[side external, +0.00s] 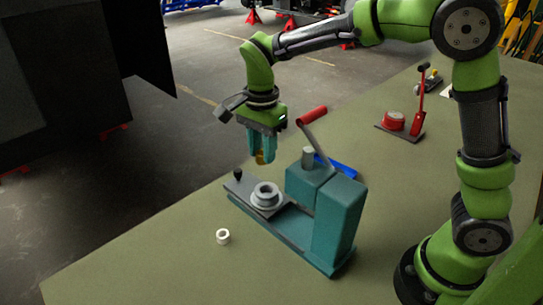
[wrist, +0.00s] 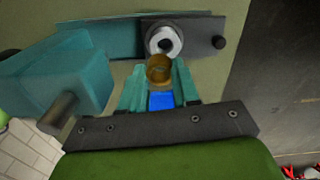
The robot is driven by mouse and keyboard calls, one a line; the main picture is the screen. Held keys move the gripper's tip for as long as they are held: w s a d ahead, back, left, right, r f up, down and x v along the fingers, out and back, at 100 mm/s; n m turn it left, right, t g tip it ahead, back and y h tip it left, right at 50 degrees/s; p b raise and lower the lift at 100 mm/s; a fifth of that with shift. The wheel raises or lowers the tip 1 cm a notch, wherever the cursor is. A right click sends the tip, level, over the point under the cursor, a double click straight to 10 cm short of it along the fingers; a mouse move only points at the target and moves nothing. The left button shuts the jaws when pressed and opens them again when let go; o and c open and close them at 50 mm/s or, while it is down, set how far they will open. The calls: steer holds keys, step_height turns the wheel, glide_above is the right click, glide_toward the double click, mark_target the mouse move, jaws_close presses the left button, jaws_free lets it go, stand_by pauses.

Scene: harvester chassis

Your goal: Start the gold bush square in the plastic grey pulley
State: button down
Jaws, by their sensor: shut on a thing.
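My gripper (side external: 261,152) is shut on the gold bush (side external: 260,157), which hangs between the teal fingers above the table. In the wrist view the bush (wrist: 158,70) shows as a brown-gold ring between the fingertips (wrist: 159,88). The grey pulley (side external: 265,195) lies flat on the dark plate of a teal press, with its round hole facing up. In the wrist view the pulley (wrist: 163,41) is just beyond the bush. The bush is above the pulley and apart from it. Whether it is exactly square to the hole is hard to tell.
The teal press (side external: 340,220) with a red-handled lever (side external: 312,115) stands right of the pulley. A black knob (side external: 238,174) rises from the plate's left end. A white ring (side external: 222,237) lies on the table in front. A blue item (side external: 343,167) and a red tool (side external: 395,123) lie behind.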

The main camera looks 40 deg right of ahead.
steer(key=shift+m, duration=0.4)
steer(key=f, duration=0.1)
steer(key=d+f, duration=0.1)
steer(key=f, duration=0.1)
steer(key=w+d+f, duration=0.1)
steer(key=f, duration=0.1)
steer(key=shift+s+f, duration=0.1)
steer(key=shift+f, duration=2.15)
steer(key=shift+f, duration=0.4)
stand_by(1.5)
steer(key=c, duration=0.8)
jaws_free()
steer(key=shift+o, duration=0.2)
